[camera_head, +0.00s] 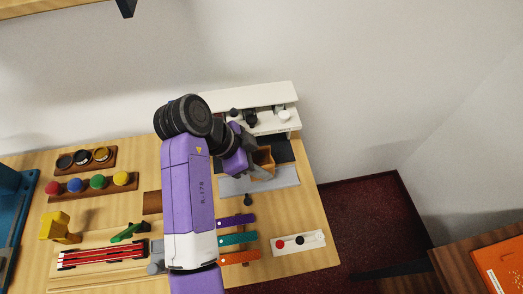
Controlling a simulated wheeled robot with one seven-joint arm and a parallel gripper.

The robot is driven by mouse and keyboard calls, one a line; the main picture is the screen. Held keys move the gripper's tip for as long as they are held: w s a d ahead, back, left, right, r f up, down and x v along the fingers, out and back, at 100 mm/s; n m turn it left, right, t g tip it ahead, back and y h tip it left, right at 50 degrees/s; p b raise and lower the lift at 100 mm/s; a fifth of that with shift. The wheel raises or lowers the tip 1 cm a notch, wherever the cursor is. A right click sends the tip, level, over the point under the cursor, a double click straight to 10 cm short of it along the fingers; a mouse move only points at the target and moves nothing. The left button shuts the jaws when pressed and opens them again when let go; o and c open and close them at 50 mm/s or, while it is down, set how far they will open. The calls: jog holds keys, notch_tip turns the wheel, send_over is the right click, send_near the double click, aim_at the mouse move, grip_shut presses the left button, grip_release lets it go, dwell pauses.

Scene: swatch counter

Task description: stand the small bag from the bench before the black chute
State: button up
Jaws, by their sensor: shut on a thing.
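My gripper (257,170) reaches over the right part of the bench (300,205), at the end of my purple arm. It is shut on a small orange-brown bag (265,156), which my gripper partly hides. The bag is over or on the area where a dark mat meets a grey strip (262,185); I cannot tell whether it touches the surface. Just behind it is a white rack (265,122) with black fittings (250,117) on its front. One of these may be the black chute; my arm hides part of them.
Coloured strips (238,240) and a white plate with red and black discs (298,243) lie in front. Coloured balls (97,182), a yellow block (55,227) and red rods (100,257) are at left. The bench ends at right above dark red floor (365,225).

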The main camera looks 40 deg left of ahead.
jog(key=shift+a+f+m, duration=0.2)
jog(key=shift+a+m, duration=0.1)
jog(key=shift+a, duration=0.1)
jog(key=shift+f+b, duration=1.95)
jog(key=shift+f, duration=0.75)
jog(key=shift+f+b, duration=0.5)
jog(key=shift+f, duration=0.1)
jog(key=o, duration=1.4)
jog(key=b+v, duration=0.1)
jog(key=v, duration=0.6)
jog(key=shift+s+a+r, duration=0.15)
jog(key=shift+r, duration=0.2)
